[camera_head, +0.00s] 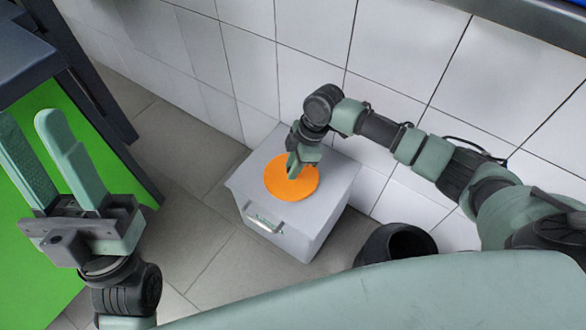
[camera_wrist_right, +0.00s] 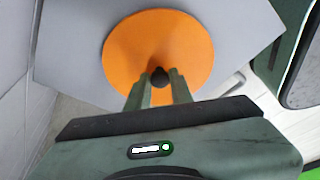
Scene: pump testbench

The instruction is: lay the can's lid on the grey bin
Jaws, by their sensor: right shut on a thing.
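The can's lid (camera_head: 302,188) is a flat orange disc over the top of the grey bin (camera_head: 338,190). In the right wrist view the lid (camera_wrist_right: 150,40) has a small dark knob (camera_wrist_right: 159,77) at its middle. My right gripper (camera_head: 293,172) is shut on this knob from above; its fingertips (camera_wrist_right: 158,83) stand on either side of it. The lid lies flat against the bin top or just above it; I cannot tell if they touch. My left gripper (camera_head: 26,122) is open and empty at the left, well away from the bin.
A dark open can (camera_head: 392,236) stands on the floor right of the bin, partly hidden by my body. A white tiled wall (camera_head: 312,30) runs behind the bin. A bench with a green panel (camera_head: 25,215) is at the left. Tiled floor (camera_head: 190,190) lies free between.

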